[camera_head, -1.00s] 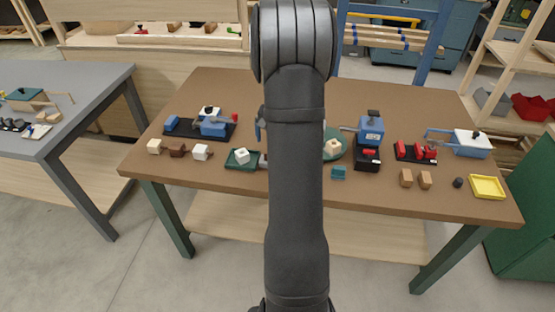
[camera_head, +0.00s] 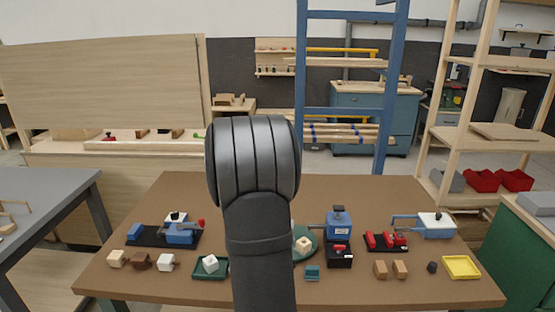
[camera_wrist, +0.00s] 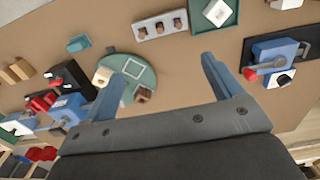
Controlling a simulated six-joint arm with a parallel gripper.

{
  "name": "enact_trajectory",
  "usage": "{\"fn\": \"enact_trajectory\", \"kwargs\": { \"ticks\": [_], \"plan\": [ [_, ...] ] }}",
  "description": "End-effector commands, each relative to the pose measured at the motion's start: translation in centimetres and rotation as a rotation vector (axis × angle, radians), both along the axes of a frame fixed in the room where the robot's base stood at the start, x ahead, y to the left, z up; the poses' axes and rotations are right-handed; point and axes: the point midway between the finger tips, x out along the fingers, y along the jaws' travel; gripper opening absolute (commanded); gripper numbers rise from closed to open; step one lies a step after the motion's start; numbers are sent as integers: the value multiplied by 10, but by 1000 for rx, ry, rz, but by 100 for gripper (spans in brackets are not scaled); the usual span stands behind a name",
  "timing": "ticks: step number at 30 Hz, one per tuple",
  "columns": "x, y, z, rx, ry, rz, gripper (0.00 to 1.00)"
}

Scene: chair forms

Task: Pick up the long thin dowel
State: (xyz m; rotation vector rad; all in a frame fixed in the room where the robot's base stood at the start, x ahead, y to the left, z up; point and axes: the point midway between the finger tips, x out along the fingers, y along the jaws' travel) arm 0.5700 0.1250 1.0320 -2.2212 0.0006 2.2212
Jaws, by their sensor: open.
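I cannot pick out a long thin dowel for sure. Several long light-wood bars (camera_head: 340,134) lie across the blue rack behind the table, some with blue bands, and a yellow bar (camera_head: 340,51) sits higher on the rack. My gripper (camera_wrist: 163,65) shows in the wrist view with its two blue fingers wide apart and nothing between them. It is above the brown table (camera_wrist: 185,85), near a round green plate (camera_wrist: 132,78). In the head view my arm hides the gripper.
The brown table (camera_head: 200,290) holds a blue vise-like tool (camera_head: 338,222), small wooden blocks (camera_head: 400,269), a yellow tray (camera_head: 462,267) and a green tray (camera_head: 222,275). A wooden shelf (camera_head: 470,135) with red bins stands at the right. A grey table (camera_head: 60,185) stands at the left.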

Motion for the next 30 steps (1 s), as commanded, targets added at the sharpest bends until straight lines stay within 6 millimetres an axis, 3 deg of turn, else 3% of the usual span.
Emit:
{"fn": "enact_trajectory", "kwargs": {
  "ticks": [1, 6, 7, 15, 19, 30],
  "plan": [
    [0, 0, 0, 0, 0, 0, 74],
    [0, 0, 0, 0, 0, 0, 41],
    [0, 0, 0, 0, 0, 0, 39],
    [0, 0, 0, 0, 0, 6, 39],
    [0, 0, 0, 0, 0, 91, 39],
    [0, 0, -1, 0, 0, 801, 39]
  ]
}}
